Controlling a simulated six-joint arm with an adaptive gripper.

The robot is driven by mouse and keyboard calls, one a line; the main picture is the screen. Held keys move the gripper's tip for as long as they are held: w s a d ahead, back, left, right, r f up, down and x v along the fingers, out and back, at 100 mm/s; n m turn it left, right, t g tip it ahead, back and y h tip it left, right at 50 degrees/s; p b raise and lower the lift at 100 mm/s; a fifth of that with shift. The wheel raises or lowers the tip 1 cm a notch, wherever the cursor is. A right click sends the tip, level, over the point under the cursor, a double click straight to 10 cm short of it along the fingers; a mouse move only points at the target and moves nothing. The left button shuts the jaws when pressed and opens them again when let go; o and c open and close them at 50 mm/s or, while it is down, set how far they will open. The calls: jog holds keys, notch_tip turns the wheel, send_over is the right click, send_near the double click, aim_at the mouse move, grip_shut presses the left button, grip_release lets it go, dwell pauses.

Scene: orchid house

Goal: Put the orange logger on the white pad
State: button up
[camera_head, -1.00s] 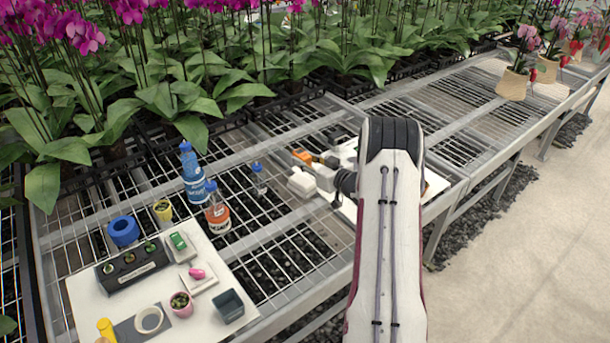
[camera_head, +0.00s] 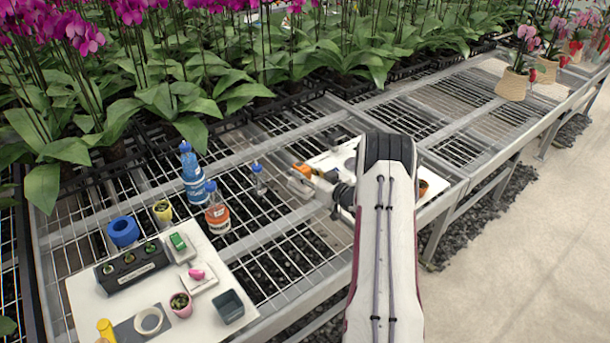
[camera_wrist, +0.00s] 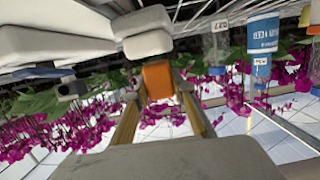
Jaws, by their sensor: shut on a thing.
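The orange logger (camera_head: 303,169) is held between the fingers of my gripper (camera_head: 312,178), over the left edge of the far white board. In the wrist view the orange logger (camera_wrist: 158,80) sits upright between the two fingers (camera_wrist: 160,112). A white rounded block (camera_head: 298,187), which looks like the white pad, shows partly just below the gripper. In the wrist view two white rounded pieces, an upper one (camera_wrist: 142,20) and a lower one (camera_wrist: 149,45), appear close by the logger's end. I cannot tell whether the logger touches them.
A small clear bottle (camera_head: 258,180), a blue bottle (camera_head: 193,178) and an orange-labelled bottle (camera_head: 217,215) stand left of the gripper. A near white board (camera_head: 90,295) carries pots and small items. The far board (camera_head: 335,157) is partly hidden by my arm. Bare mesh lies between.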

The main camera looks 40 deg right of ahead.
jog(key=shift+f, duration=0.4)
jog(key=shift+f, duration=0.1)
jog(key=o, duration=1.1)
jog(key=shift+v, duration=6)
